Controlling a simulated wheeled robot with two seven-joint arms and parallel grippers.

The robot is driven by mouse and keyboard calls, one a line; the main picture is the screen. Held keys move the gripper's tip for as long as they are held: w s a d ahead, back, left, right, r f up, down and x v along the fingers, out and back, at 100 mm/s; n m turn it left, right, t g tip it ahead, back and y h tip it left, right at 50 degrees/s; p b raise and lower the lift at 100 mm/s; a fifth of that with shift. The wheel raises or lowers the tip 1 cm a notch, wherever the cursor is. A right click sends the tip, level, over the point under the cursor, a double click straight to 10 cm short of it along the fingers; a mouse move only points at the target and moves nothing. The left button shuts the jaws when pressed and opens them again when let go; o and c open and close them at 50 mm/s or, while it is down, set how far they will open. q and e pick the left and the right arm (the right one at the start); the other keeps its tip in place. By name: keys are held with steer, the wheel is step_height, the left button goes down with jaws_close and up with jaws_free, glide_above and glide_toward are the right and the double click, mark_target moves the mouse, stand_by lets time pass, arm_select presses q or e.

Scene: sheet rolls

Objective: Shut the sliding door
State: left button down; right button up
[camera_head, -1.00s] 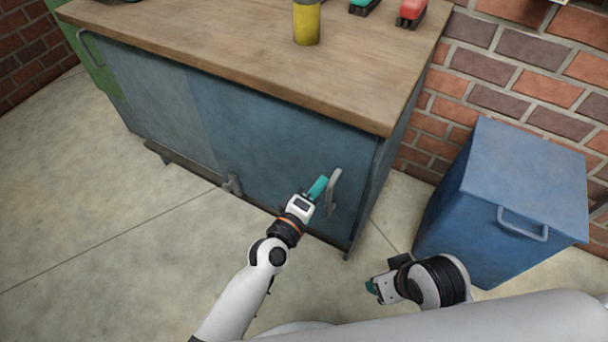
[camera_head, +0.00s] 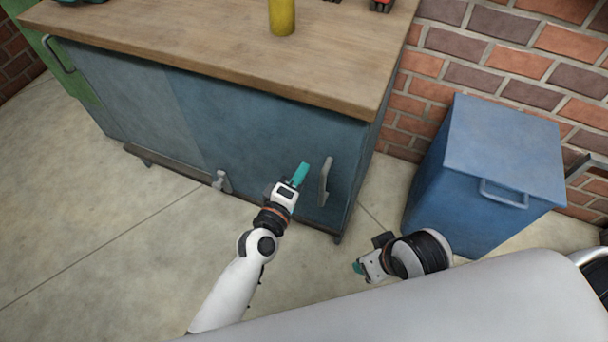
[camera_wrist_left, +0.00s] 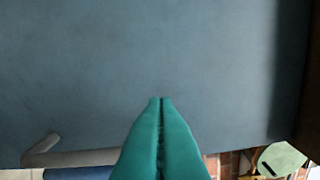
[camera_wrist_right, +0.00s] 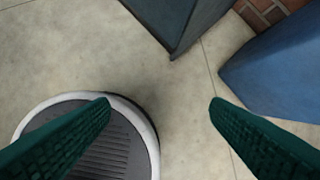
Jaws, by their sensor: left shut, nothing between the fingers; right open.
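The blue cabinet front has a paler left panel (camera_head: 130,105) and a darker right panel (camera_head: 250,135). I cannot tell how far the sliding door stands open. An upright grey bar handle (camera_head: 325,182) sits low on the right panel; a grey handle also shows at the lower left of the left wrist view (camera_wrist_left: 75,158). My left gripper (camera_head: 303,171) is shut and empty, just left of the handle, apart from it in the picture. Its teal fingertips (camera_wrist_left: 161,100) point at the blue panel. My right gripper (camera_head: 358,267) is open and empty above the floor; its fingers (camera_wrist_right: 160,103) are wide apart.
A wooden top (camera_head: 210,45) carries a yellow cylinder (camera_head: 281,16). A blue bin (camera_head: 490,170) stands right of the cabinet by the brick wall (camera_head: 480,55). A low rail with a small bracket (camera_head: 221,181) runs along the cabinet's foot. Floor in front is clear.

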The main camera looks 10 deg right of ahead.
arm_select(q)
steer(key=a+p+v, duration=0.1)
steer(key=v, duration=0.9)
steer(key=shift+w, duration=0.3)
arm_select(e)
steer(key=shift+w+a+f, duration=0.45)
steer(key=shift+w+f, duration=0.05)
steer(key=shift+f, duration=0.1)
arm_select(q)
steer(key=shift+a+r, duration=0.1)
